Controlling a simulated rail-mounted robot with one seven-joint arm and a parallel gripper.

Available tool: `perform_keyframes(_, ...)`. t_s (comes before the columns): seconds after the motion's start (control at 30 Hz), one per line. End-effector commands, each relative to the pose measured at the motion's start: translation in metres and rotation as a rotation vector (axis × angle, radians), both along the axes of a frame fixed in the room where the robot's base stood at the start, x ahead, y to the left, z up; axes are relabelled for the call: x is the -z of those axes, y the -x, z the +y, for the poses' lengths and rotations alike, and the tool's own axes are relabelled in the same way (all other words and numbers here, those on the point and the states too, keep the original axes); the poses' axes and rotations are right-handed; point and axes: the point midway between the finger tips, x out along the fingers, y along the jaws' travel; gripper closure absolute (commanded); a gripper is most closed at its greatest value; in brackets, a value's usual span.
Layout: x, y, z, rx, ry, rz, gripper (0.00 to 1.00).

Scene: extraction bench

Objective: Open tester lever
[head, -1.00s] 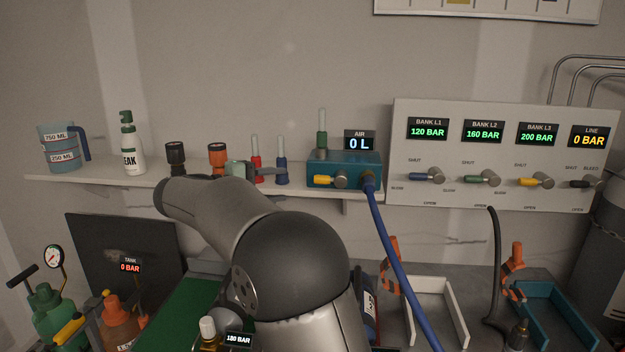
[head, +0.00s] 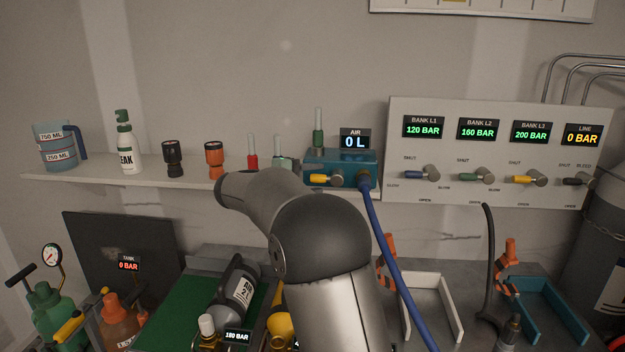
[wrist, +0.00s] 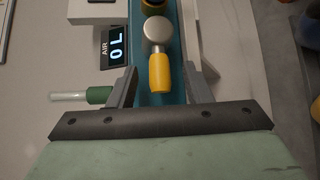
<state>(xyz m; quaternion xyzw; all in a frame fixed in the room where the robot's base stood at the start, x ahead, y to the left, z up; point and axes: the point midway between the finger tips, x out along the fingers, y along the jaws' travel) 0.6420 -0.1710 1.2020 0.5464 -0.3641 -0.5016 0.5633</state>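The tester is a teal box (head: 345,163) on the wall shelf, with an AIR display (head: 355,140) reading 0 L. Its yellow lever (head: 325,179) sticks out to the left from a round grey knob on the front. In the wrist view the lever (wrist: 159,72) lies between the two fingers of my gripper (wrist: 160,82), with a gap on each side. My gripper is open and holds nothing. In the head view its pale green body (head: 283,163) is just left of the tester, partly hidden behind my arm.
A green-based vial (head: 318,135) stands upright by the tester. A blue hose (head: 385,240) hangs from the tester's right side. A red-based vial (head: 252,155) and two torches stand left along the shelf (head: 100,181). The bank panel (head: 480,195) is at right.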

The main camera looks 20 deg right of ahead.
Motion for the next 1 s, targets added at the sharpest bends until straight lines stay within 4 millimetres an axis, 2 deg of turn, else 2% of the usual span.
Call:
perform_keyframes(0.03, 0.0, 0.0, 0.0, 0.0, 0.0, 0.0, 0.66)
perform_keyframes(0.1, 0.0, 0.0, 0.0, 0.0, 0.0, 0.0, 0.86)
perform_keyframes(0.17, 0.0, 0.0, 0.0, 0.0, 0.0, 0.0, 1.0)
perform_keyframes(0.57, 0.006, 0.0, 0.001, 0.0, 0.047, 0.029, 0.99)
perform_keyframes(1.0, 0.03, 0.002, -0.002, 0.0, 0.341, 0.203, 0.99)
